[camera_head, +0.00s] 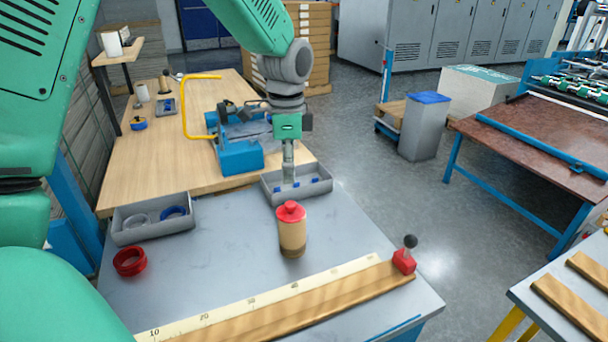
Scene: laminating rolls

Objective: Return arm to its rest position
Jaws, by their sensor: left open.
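My left arm comes in from the upper left and hangs down past the middle of the view. My left gripper (288,172) points downward, with its tip at a small grey tray (322,186) holding small blue pieces. It is seen edge-on; it is open, and I see nothing held in it. Whether the tip touches the tray is unclear. A tan jar with a red knobbed lid (292,232) stands upright on the grey table, in front of that tray and apart from the gripper. My right gripper is out of view.
The grey table (215,265) bears a grey tray (130,232) with rings, a red ring (130,262), and a wooden ruler bar (290,312) with a red stop (404,261). A blue machine with a yellow handle (238,158) stands behind.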

